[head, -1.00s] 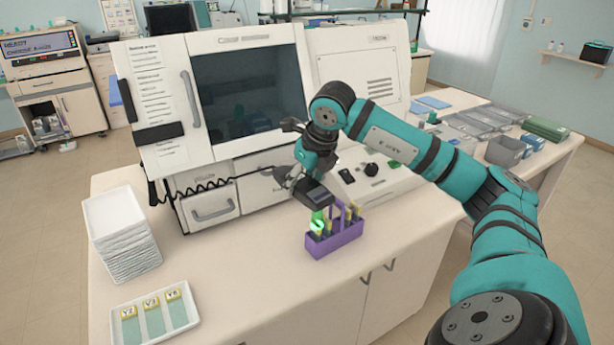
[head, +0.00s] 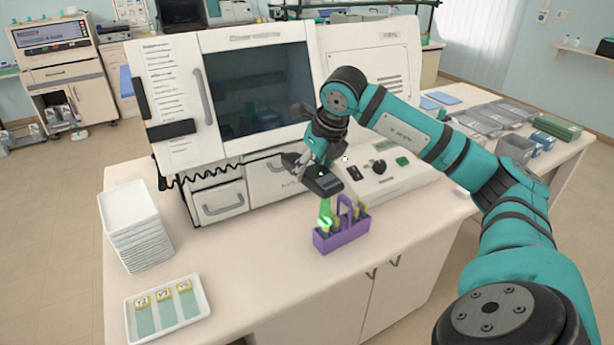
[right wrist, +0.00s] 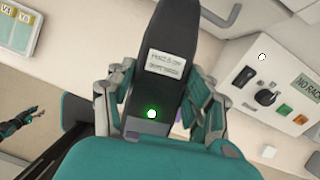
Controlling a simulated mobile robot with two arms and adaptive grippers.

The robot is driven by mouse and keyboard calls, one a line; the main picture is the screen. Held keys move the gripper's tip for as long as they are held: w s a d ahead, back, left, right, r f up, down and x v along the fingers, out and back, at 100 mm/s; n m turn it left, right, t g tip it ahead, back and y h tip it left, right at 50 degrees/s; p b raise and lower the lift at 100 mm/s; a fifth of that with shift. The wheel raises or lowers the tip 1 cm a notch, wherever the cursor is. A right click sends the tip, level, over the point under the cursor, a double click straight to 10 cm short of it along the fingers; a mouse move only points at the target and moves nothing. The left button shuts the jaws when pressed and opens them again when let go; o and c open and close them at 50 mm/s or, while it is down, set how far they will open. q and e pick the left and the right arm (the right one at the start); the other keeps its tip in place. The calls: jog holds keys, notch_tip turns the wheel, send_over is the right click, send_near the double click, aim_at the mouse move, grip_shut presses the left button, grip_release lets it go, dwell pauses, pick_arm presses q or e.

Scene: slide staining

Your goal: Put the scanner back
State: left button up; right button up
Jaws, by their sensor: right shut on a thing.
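The scanner (head: 322,181) is a dark handheld block with a small screen, held above the purple rack. My right gripper (head: 318,163) is shut on it. In the right wrist view the scanner (right wrist: 165,65) has a white label and a lit green dot, and the fingers (right wrist: 162,100) close on both its sides. A black coiled cord (head: 205,183) runs along the machine's front toward the scanner. A green glow falls on the rack. A teal and dark gripper, apparently my left one (right wrist: 22,122), shows small at the left of the wrist view; its jaws are unclear.
The purple rack (head: 345,236) with a handle holds several slides on the bench. The white machine (head: 292,180) with a dark window stands behind, with black blocks (head: 172,130) on its left panel. Stacked white trays (head: 140,240) and a slide tray (head: 203,310) are at left.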

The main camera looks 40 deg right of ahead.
jog(key=s+a+f+n+y+b, duration=0.1)
jog(key=s+a+f+b, duration=0.2)
jog(key=s+a+f, duration=0.55)
jog(key=s+a+f+n+b, duration=0.25)
jog(key=s+a+f, duration=0.2)
jog(key=a, duration=0.65)
jog(key=p, duration=0.4)
send_over(271, 254)
jog(key=s, duration=0.2)
jog(key=shift+w+f+m, duration=0.25)
jog(key=shift+f+m, duration=0.1)
jog(key=shift+f, duration=0.4)
notch_tip(271, 254, down, 3)
jog(key=shift+r+p, duration=0.15)
jog(key=shift+p, duration=0.55)
jog(key=shift+d+f, duration=0.1)
jog(key=shift+f, duration=0.35)
jog(key=shift+f, duration=0.15)
jog(key=o, duration=1.3)
